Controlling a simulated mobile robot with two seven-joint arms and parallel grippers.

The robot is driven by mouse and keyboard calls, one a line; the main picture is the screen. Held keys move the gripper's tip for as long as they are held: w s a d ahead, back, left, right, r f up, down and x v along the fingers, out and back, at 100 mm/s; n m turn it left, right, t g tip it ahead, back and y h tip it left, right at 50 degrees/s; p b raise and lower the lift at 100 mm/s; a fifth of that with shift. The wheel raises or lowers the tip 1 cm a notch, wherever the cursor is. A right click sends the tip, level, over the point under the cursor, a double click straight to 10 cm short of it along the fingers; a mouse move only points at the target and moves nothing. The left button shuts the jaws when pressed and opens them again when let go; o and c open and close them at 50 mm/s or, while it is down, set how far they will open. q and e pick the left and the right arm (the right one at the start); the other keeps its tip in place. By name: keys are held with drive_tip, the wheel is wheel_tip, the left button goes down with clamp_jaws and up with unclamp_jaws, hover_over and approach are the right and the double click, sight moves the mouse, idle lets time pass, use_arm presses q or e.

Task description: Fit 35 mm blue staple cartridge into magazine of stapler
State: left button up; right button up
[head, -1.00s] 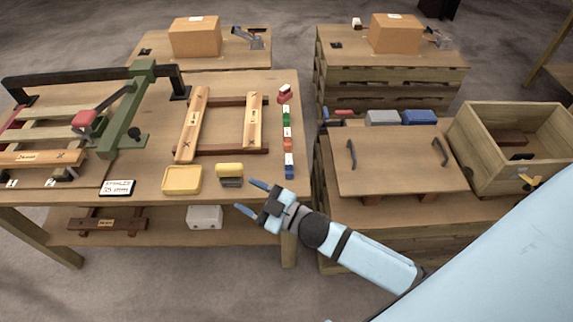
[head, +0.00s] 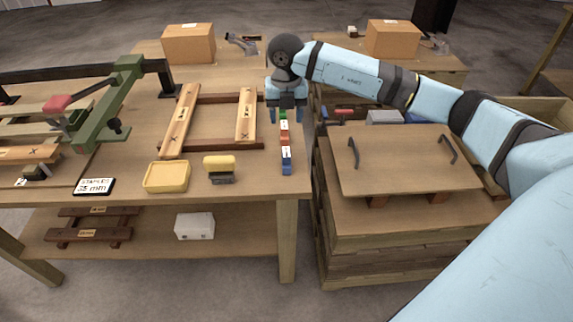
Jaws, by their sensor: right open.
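A column of small coloured staple cartridges lies near the right edge of the left table. The blue cartridge (head: 286,166) is at its near end, an orange-red one (head: 284,128) is farther back, and a green one (head: 283,114) shows between my gripper's fingers. My right gripper (head: 287,117) points down over the far end of the column, open, and hides the red piece there. I cannot tell whether it touches anything. The green stapler (head: 125,90) with a red knob stands on the left; its magazine is not clear. My left gripper is not in view.
A card (head: 94,186) reads "STAPLES 35 mm". A yellow tray (head: 166,189) and a yellow-topped brush-like block (head: 220,163) lie at the front. A wooden frame (head: 180,120) lies mid-table. A board with two handles (head: 400,180) covers the right stand.

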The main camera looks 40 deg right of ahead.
sight(286, 152)
wheel_tip(286, 152, down, 8)
drive_tip(key=shift+r, duration=0.1)
drive_tip(key=shift+s+a+f, duration=0.1)
drive_tip(key=shift+f, duration=1.3)
drive_tip(key=shift+s+f, duration=0.1)
drive_tip(key=shift+f, duration=1.3)
drive_tip(key=shift+c, duration=0.4)
clamp_jaws()
drive_tip(key=shift+r, duration=0.1)
